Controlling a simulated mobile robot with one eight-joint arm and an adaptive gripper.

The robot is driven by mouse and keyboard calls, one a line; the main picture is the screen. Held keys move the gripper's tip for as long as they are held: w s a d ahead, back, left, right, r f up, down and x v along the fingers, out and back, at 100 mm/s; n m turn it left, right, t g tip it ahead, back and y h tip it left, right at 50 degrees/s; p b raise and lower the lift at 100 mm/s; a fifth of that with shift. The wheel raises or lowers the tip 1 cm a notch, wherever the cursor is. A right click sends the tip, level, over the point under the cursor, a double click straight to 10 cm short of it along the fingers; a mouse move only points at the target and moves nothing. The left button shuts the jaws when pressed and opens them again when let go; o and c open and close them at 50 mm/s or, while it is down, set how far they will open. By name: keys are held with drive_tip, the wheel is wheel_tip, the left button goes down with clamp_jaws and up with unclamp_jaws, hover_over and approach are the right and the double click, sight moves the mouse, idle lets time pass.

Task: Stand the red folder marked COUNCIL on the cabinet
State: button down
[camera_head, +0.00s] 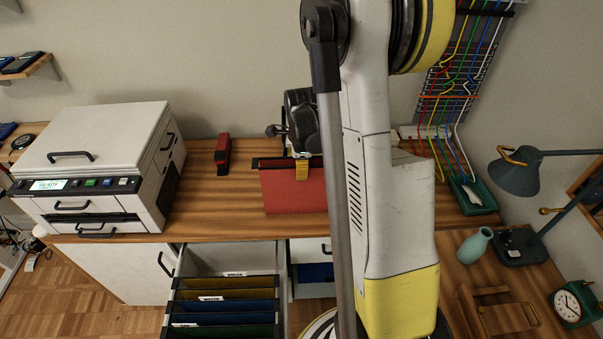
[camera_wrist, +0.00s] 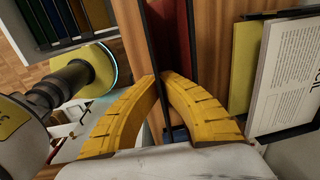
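The red folder (camera_head: 290,192) hangs from a dark top rail over the wooden desk, just below my gripper (camera_head: 301,165). In the wrist view, the yellow fingers of my gripper (camera_wrist: 160,80) meet at the folder's dark rail, with the red folder (camera_wrist: 177,35) beyond them. I cannot read COUNCIL on the folder. A white cabinet (camera_head: 125,272) is under the desk. Next to it an open drawer (camera_head: 173,300) holds several hanging folders with white tabs. I cannot tell whether the folder touches the desk.
A white printer (camera_head: 100,155) stands at the left of the desk, with a red stapler-like object (camera_head: 222,152) beside it. At the right are a lamp (camera_head: 517,175), a vase (camera_head: 474,246) and a clock (camera_head: 567,306).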

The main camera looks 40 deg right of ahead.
drive_tip(key=c, duration=1.6)
unclamp_jaws()
drive_tip(key=shift+f, duration=0.1)
wheel_tip(320, 180, up, 12)
drive_tip(key=p, duration=0.4)
drive_tip(key=shift+s+a+r+n+t+y, duration=0.1)
drive_tip(key=shift+s+a+r+n+t, duration=1.45)
drive_tip(key=shift+a+n, duration=2.55)
drive_tip(key=shift+s+a+r+n+t+y, duration=0.1)
drive_tip(key=shift+s+a+r+n+t, duration=0.55)
drive_tip(key=shift+s+a+r+n, duration=2.55)
drive_tip(key=shift+s+a+r+n+t+y, duration=0.1)
drive_tip(key=shift+s+a+r+n+t, duration=0.9)
drive_tip(key=shift+a+n, duration=3.95)
drive_tip(key=shift+s+d+f+n, duration=0.35)
drive_tip(key=shift+s+d+n, duration=0.1)
drive_tip(key=shift+s+d, duration=0.05)
